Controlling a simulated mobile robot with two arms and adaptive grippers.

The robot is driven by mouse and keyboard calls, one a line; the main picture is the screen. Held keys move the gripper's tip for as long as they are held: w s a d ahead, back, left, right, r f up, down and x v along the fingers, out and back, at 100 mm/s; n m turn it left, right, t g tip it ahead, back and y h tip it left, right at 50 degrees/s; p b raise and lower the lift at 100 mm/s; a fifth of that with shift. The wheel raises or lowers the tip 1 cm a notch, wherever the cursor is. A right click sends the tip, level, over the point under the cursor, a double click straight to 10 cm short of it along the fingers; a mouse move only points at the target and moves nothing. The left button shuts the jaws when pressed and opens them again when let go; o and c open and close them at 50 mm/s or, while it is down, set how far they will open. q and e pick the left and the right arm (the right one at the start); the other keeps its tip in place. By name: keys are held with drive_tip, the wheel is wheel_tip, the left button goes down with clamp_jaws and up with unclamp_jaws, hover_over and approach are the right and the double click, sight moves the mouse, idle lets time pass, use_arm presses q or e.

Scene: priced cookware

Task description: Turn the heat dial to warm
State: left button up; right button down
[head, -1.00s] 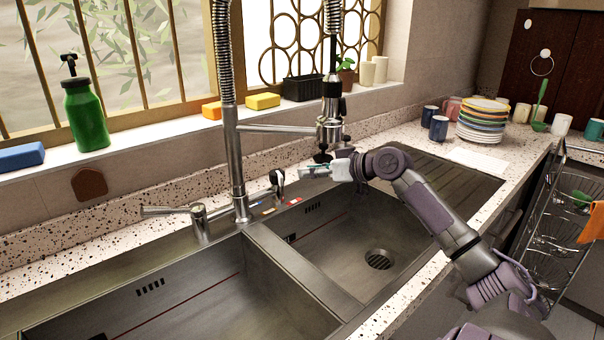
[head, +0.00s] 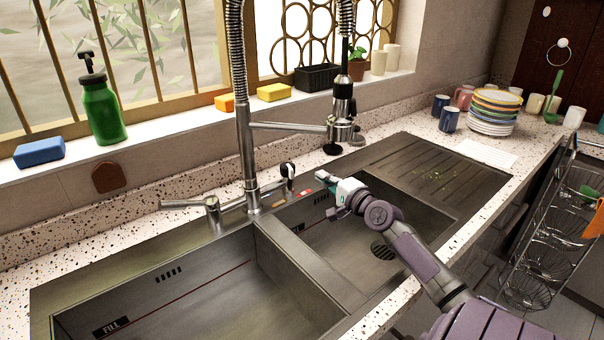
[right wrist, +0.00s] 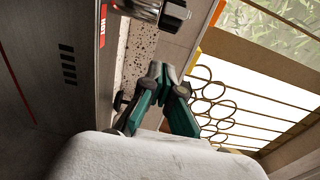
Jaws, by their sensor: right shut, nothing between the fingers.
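The heat dial (head: 288,172) is a small metal knob with a dark and white end, on the sink's back ledge just right of the tall faucet's base. Small coloured labels (head: 304,191) lie in front of it, one of them red. The right wrist view shows a metal cylinder (right wrist: 140,9) with a dark end, probably the dial, and a red label (right wrist: 102,25) with white letters. My right gripper (head: 320,177) is shut and empty, right of the dial and apart from it. Its teal fingers meet in the right wrist view (right wrist: 161,75). The dial's setting is unreadable. My left gripper is out of view.
The tall spring faucet (head: 246,150) and its side spout (head: 340,125) rise behind the two basins. A tap lever (head: 190,204) stands left of the faucet. Stacked plates (head: 493,111) and mugs stand at the right. The basins are empty.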

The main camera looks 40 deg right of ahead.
sight(289, 170)
use_arm(q)
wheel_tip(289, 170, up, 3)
drive_tip(key=p, duration=0.3)
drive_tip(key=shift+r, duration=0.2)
use_arm(e)
drive_tip(key=w+a, duration=0.3)
drive_tip(key=w, duration=0.2)
drive_tip(key=shift+a, duration=0.1)
